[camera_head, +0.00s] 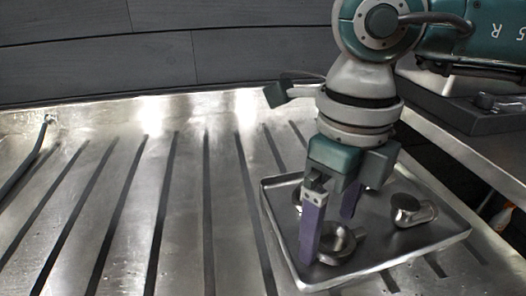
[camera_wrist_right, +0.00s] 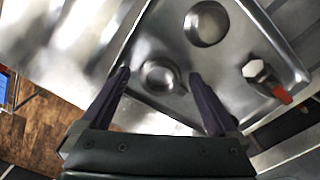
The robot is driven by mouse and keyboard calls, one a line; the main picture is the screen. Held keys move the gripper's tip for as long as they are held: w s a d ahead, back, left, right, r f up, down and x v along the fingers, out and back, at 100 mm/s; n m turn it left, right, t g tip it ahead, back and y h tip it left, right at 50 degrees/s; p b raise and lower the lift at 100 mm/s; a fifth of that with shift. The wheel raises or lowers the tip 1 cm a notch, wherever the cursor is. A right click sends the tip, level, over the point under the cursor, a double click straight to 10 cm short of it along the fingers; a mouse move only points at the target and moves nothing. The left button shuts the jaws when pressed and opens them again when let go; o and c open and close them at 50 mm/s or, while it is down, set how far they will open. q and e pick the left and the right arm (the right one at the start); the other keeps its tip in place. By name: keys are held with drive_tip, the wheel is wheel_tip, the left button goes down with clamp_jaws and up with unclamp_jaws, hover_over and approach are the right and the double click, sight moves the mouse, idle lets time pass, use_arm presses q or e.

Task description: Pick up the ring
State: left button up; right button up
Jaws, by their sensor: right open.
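A grey metal ring-shaped part (camera_head: 341,254) with a short side tab lies in the shallow metal tray (camera_head: 410,256), near its front left side. In the right wrist view this ring (camera_wrist_right: 160,89) lies between the two fingertips as seen from above. My right gripper (camera_head: 328,237) is open and points down over the tray, its purple fingers apart. The near finger covers part of the ring's left side in the head view. I cannot tell whether the fingertips touch anything. In the wrist view my right gripper (camera_wrist_right: 160,76) holds nothing. My left gripper is out of view.
A metal part with a hexagonal or round top (camera_head: 408,208) lies on the tray's right; the wrist view shows red at its end (camera_wrist_right: 268,78). Another round part (camera_wrist_right: 207,24) is in the tray. The slotted steel table (camera_head: 190,220) is clear to the left.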

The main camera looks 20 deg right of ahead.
drive_tip(key=shift+f, duration=0.55)
drive_tip(key=shift+c, duration=0.2)
drive_tip(key=c, duration=1.5)
